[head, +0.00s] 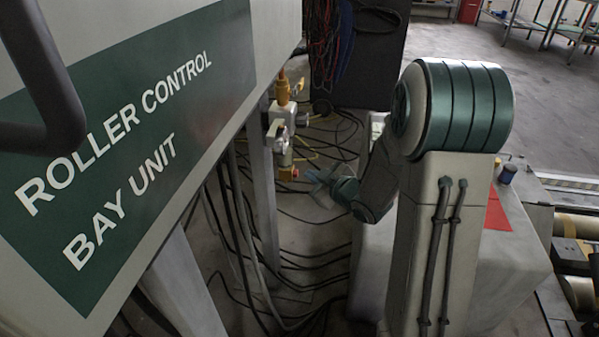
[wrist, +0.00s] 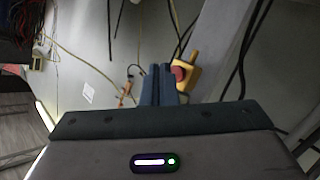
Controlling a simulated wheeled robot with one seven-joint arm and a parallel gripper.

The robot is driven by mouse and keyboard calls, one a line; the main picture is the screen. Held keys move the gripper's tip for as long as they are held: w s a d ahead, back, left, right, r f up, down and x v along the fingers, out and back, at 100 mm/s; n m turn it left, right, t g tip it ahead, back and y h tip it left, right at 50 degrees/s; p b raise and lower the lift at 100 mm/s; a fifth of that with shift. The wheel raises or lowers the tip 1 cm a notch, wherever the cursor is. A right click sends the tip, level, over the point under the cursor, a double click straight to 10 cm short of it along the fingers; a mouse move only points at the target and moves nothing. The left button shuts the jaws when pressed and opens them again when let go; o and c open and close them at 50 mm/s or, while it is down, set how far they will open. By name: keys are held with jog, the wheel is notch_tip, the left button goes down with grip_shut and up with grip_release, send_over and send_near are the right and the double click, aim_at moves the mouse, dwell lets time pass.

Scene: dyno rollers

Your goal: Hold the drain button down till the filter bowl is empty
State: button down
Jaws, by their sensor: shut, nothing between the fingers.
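The filter unit hangs beside a grey post, with a brass fitting on top and a pale body (head: 284,112). Its small filter bowl (head: 284,152) sits below; I cannot make out whether it holds liquid. The drain button looks like the red round cap (wrist: 178,73) on a yellow housing (wrist: 190,68) in the wrist view. In the head view an orange-yellow piece (head: 289,173) shows under the bowl. My gripper (head: 318,178) is shut and empty, just right of that piece. In the wrist view its fingertips (wrist: 159,69) are just left of the red cap; I cannot tell whether they touch.
The large roller control cabinet (head: 130,130) fills the left of the head view. Black cables (head: 245,245) hang below it and spread over the floor. A dark panel with hung cables (head: 365,55) stands behind. A red sheet (head: 497,212) lies at right behind my arm.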

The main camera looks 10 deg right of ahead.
jog(key=shift+a, duration=0.1)
jog(key=shift+w+a, duration=0.25)
jog(key=shift+a, duration=0.05)
jog(key=shift+w+a+b, duration=0.1)
jog(key=shift+a+b, duration=0.3)
jog(key=shift+a, duration=0.05)
dwell(1.3)
jog(key=shift+d, duration=0.1)
dwell(2.0)
jog(key=shift+s+d, duration=0.3)
jog(key=shift+d, duration=0.4)
jog(key=shift+s+d+f+p, duration=0.15)
jog(key=shift+s+d, duration=0.1)
jog(key=shift+d, duration=0.55)
jog(key=shift+s+d+r+p, duration=0.1)
jog(key=shift+s+d+p, duration=0.1)
jog(key=shift+d, duration=0.65)
jog(key=shift+s+d+f+p, duration=0.15)
jog(key=shift+s+d, duration=0.1)
jog(key=shift+d, duration=0.55)
jog(key=shift+r, duration=0.1)
